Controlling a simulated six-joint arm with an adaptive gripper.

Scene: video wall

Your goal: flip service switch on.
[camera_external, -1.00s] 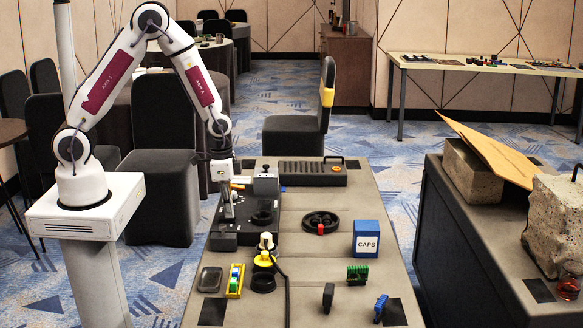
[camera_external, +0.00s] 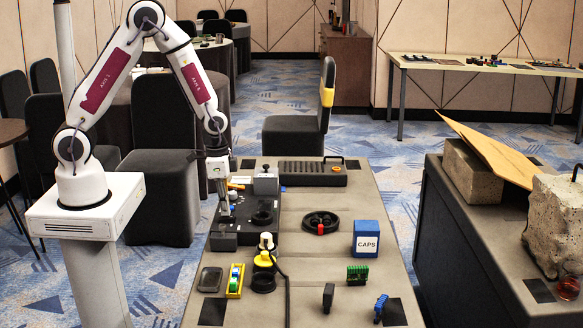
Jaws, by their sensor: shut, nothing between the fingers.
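My gripper (camera_external: 223,207) points down over the left part of a dark panel (camera_external: 243,213) at the left side of the table. Its fingers are together with nothing between them. The fingertips are at or just above the panel's surface; I cannot tell whether they touch it. The panel carries a grey box (camera_external: 265,184) at its back and a dark round part (camera_external: 262,217) at its right. Small orange and white parts show at its back left. The service switch cannot be made out at this size; my gripper may hide it.
On the table are a yellow and white device (camera_external: 265,258) with a cable, a coiled black cable (camera_external: 321,222), a blue CAPS box (camera_external: 366,239), a yellow tray (camera_external: 235,281) and a black slotted case (camera_external: 312,173). Green, blue and black pieces lie at the front right.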

